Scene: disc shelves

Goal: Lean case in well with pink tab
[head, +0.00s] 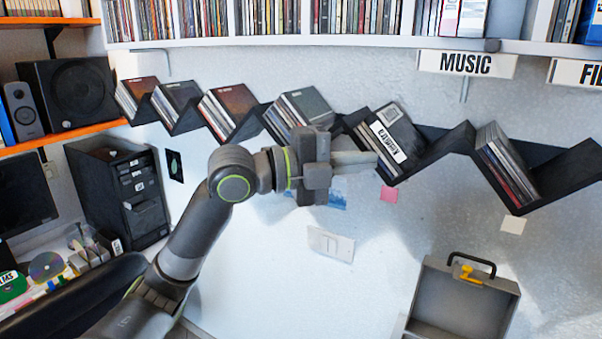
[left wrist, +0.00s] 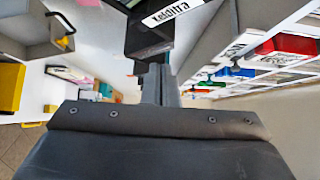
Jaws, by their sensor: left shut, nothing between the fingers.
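A black zigzag shelf (head: 447,146) on the wall forms a row of V-shaped wells. A pink tab (head: 389,194) is on the wall just below one well. In that well a dark case (head: 408,136) with a white printed label leans with other cases against the left slope. The label also shows on the case in the left wrist view (left wrist: 172,13). My left gripper (head: 374,160) is shut and empty, its fingertips in front of this well near the case's lower part. Whether they touch it I cannot tell. It also shows in the left wrist view (left wrist: 158,72). My right gripper is out of view.
Other wells hold leaning cases, including a stack (head: 505,165) at right. A full disc shelf (head: 270,40) runs above, with a MUSIC sign (head: 466,64). A grey open box (head: 462,300) with a yellow latch is at lower right.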

